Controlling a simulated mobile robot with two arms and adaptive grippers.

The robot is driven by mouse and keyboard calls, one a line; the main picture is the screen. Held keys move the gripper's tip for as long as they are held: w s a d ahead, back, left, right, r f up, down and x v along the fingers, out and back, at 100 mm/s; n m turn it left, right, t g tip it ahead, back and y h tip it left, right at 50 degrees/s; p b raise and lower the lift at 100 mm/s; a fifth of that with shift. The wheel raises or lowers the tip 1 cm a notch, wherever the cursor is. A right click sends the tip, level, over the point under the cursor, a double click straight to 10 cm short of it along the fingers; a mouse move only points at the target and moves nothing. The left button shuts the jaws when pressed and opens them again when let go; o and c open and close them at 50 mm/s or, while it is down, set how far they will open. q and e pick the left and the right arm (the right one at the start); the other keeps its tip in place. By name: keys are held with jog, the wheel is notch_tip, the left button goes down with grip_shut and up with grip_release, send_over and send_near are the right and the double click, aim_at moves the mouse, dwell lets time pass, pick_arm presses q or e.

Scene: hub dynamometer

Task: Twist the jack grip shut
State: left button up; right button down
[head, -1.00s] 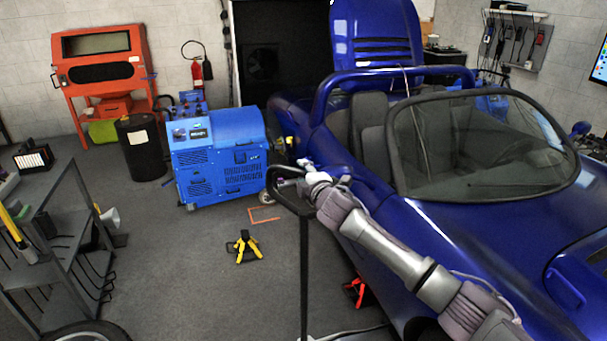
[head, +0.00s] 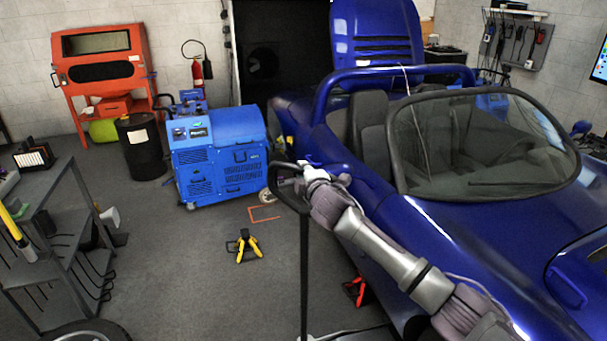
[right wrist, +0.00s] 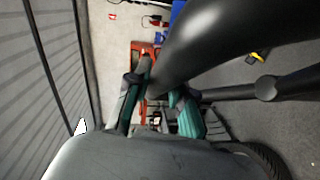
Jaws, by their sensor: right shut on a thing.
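The jack grip is the black looped top of a tall handle (head: 304,265) that stands upright beside the blue car. My right gripper (head: 295,168) is at the top of this loop, its arm reaching in from the lower right. In the right wrist view, the thick black grip bar (right wrist: 225,38) runs from the upper right down to between the teal-padded fingers of my right gripper (right wrist: 155,98). The fingers are closed on it, though the exact contact is partly hidden. The jack's lower body is mostly out of the picture. My left gripper is in no view.
The blue car (head: 470,245) stands close on the right of the handle. A yellow jack stand (head: 247,246) and a red one (head: 356,291) are on the floor. A blue machine (head: 220,155) stands behind, a grey cart (head: 60,240) at left.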

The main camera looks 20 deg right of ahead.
jog(key=m+h+b, duration=0.1)
jog(key=h+b, duration=0.1)
jog(key=m+g+h+b, duration=0.1)
jog(key=m+h+b, duration=0.1)
jog(key=h, duration=0.1)
jog(key=m+h+b, duration=0.2)
jog(key=shift+w+a+f+g, duration=0.1)
jog(key=shift+f+g, duration=0.2)
jog(key=shift+g, duration=0.1)
jog(key=shift+r+m+g+h+b, duration=0.2)
jog(key=shift+m+g+h+b, duration=1.1)
jog(key=shift+m+h+b, duration=0.6)
jog(key=shift+d+p, duration=0.2)
jog(key=shift+p, duration=0.15)
jog(key=c, duration=1)
grip_release()
jog(key=shift+r, duration=0.1)
jog(key=v, duration=1.2)
jog(key=shift+a, duration=0.15)
